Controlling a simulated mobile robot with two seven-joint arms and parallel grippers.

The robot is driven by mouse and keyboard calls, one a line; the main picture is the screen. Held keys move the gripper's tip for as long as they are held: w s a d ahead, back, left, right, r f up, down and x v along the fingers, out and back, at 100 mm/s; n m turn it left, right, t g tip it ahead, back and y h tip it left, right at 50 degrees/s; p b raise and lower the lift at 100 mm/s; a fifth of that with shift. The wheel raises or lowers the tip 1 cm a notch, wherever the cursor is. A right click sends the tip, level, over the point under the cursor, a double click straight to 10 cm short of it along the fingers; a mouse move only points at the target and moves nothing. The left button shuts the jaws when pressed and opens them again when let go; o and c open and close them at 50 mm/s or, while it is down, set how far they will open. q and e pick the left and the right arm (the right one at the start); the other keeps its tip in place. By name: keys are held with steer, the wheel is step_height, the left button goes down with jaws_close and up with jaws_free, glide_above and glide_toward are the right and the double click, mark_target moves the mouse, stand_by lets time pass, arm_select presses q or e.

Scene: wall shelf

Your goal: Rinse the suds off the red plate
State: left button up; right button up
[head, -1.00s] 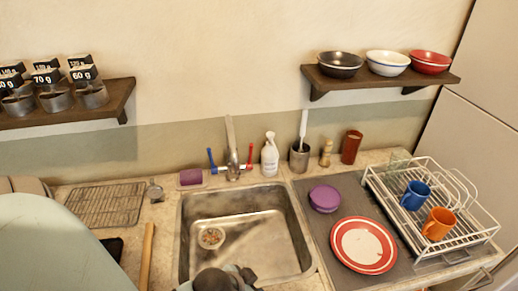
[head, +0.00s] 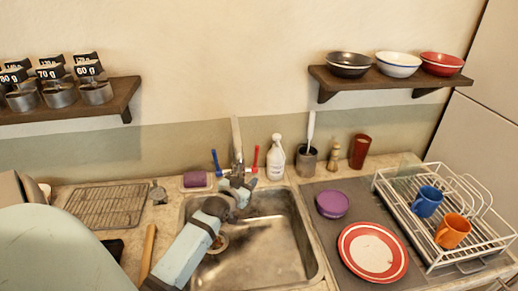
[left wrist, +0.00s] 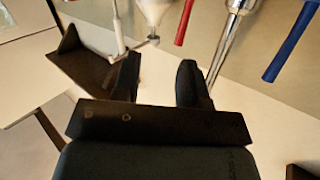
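The red plate (head: 372,252), red-rimmed with a pale middle, lies on the grey mat right of the sink; I cannot make out suds on it. The metal sink (head: 285,258) looks empty except for its drain. The faucet (head: 236,145) stands behind it, with a blue handle (head: 215,162) on its left and a red handle (head: 256,158) on its right. My left gripper (head: 238,184) is over the back of the sink, in front of the faucet. In the left wrist view its fingers (left wrist: 156,78) are apart with nothing held between them. My right gripper is not in view.
A purple round item (head: 332,204) lies by the plate. A white dish rack (head: 440,267) with blue and orange mugs stands right. A soap bottle (head: 275,158) and brush holder (head: 306,160) stand behind the sink. A wire grid (head: 108,206) lies left. Shelves hang above.

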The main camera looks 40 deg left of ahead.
mark_target(256, 152)
arm_select(q)
steer(key=shift+n+t+y, duration=0.4)
steer(key=shift+t+y, duration=0.2)
steer(key=shift+y, duration=0.2)
steer(key=a+x, duration=0.1)
steer(key=x, duration=0.4)
steer(key=r+p+x, duration=0.1)
steer(key=x, duration=0.4)
steer(key=s+a+x, duration=0.1)
steer(key=x, duration=0.4)
steer(key=shift+w+a+r, duration=0.15)
steer(key=shift+a+r, duration=0.1)
steer(key=shift+a, duration=0.2)
steer(key=shift+w+a, duration=0.1)
steer(key=shift+w, duration=0.25)
jaws_close()
